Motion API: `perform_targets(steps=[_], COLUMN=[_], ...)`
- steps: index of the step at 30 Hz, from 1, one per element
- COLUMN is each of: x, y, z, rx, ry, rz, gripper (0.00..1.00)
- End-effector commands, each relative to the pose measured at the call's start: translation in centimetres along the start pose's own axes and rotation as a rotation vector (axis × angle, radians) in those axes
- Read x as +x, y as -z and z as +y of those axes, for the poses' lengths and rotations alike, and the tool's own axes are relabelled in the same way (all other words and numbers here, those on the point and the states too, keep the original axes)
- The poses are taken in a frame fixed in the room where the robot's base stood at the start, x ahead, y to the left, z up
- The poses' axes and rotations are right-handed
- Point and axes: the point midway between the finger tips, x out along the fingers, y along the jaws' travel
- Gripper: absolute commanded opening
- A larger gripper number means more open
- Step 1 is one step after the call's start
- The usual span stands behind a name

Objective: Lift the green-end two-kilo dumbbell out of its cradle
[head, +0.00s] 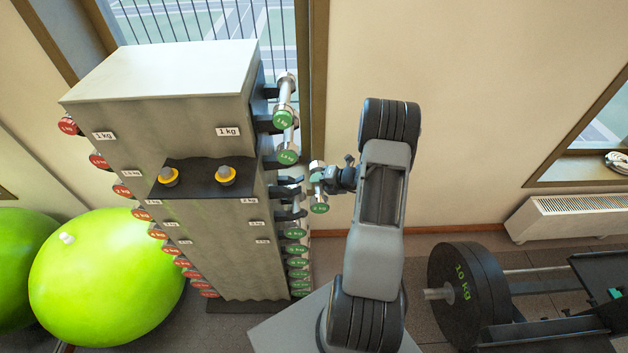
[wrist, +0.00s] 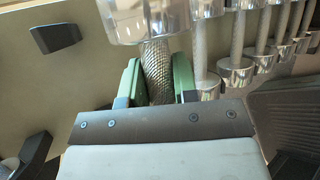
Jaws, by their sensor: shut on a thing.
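The green-end dumbbell (head: 319,207) shows in the head view just right of the rack's side, with its green end toward the camera and a chrome head at the far end. My gripper (head: 331,180) is shut around its handle from the right. In the wrist view, the knurled handle (wrist: 157,72) lies between the green-padded fingers of my gripper (wrist: 158,84), and one chrome head is at the top. The dumbbell appears apart from the black cradle arms (head: 289,181) to its left, which look empty. The number on its end is too small to read surely.
The grey rack (head: 170,75) holds green-end dumbbells (head: 287,157) above and several below, close to the held one. Red-end dumbbells (head: 122,190) line its left side. Open space lies between the arm and the wall.

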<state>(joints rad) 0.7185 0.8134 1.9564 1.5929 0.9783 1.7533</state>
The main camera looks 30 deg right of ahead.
Motion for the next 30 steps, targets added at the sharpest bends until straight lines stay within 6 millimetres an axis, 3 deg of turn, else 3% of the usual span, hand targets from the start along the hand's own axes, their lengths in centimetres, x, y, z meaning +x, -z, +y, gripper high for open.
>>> perform_targets(steps=[30], x=[-4.4], y=[-2.1], z=[-2.9], rx=[-0.002], ry=[-0.004], rz=[-0.005], gripper=[0.00])
